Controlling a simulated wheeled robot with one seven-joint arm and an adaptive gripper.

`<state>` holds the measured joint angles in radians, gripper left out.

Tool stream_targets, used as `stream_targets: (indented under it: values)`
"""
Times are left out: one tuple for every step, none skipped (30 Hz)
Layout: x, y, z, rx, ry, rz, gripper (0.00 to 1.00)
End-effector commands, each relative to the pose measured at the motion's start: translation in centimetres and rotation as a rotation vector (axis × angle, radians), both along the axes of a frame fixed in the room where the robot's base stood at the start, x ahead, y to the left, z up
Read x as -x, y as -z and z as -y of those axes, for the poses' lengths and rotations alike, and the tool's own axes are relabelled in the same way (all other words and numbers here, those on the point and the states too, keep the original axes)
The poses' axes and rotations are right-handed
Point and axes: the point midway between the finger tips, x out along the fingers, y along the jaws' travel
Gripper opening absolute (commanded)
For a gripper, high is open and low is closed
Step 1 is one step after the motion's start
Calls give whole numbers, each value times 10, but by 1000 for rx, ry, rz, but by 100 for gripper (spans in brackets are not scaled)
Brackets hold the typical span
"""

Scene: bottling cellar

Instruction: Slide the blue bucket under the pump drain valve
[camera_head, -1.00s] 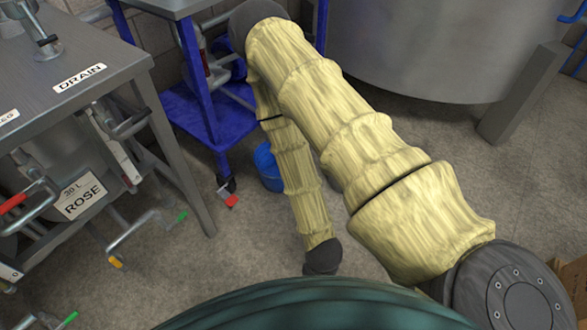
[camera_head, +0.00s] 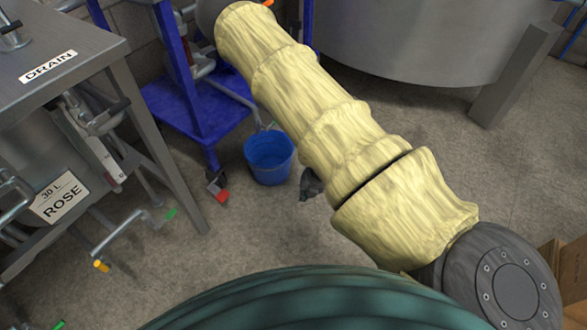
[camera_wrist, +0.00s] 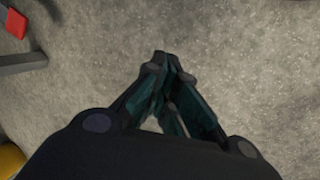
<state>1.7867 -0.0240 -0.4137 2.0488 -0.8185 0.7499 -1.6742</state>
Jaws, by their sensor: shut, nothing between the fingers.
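The blue bucket (camera_head: 268,168) stands upright on the floor, just right of the front corner of the blue pump cart (camera_head: 195,112). A grey pipe end (camera_head: 262,124) from the cart shows just behind the bucket's rim; I cannot tell whether it is the drain valve. My gripper shows in the wrist view (camera_wrist: 166,62), fingers together and empty above bare floor. In the head view a dark part of it (camera_head: 311,184) shows right of the bucket, partly hidden behind my arm and apart from the bucket. The bucket is not in the wrist view.
A steel table (camera_head: 70,55) marked DRAIN stands left, with a ROSE vessel (camera_head: 50,190) and pipes below. The cart's caster has a red pedal (camera_head: 221,196). A large steel tank (camera_head: 420,35) stands behind. The floor in front of the bucket is clear.

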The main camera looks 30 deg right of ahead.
Motion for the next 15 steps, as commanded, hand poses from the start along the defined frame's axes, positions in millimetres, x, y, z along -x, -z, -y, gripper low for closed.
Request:
stream_targets:
  values:
    - [-14, 0, 10, 37, -128, 20, 0]
    - [-21, -2, 16, 59, -209, 31, 0]
    - [-29, -4, 23, 91, -314, 43, 0]
    - [-36, -6, 29, 112, -392, 52, 0]
    - [-42, -8, 34, 135, -468, 61, 0]
    - [-49, -10, 41, 163, -563, 70, 0]
    - [-54, -12, 45, 183, -632, 77, 0]
    - [-58, -14, 50, 201, -695, 81, 0]
    - [-64, -17, 55, 224, -773, 88, 0]
    - [-68, -19, 59, 239, -825, 92, 0]
    - [-70, -20, 62, 253, -872, 94, 0]
    - [-74, -22, 66, 268, -925, 98, 0]
    - [-76, -23, 68, 278, -961, 100, 0]
    - [-78, -25, 70, 287, -990, 102, 0]
    - [-80, -26, 72, 295, -1020, 103, 0]
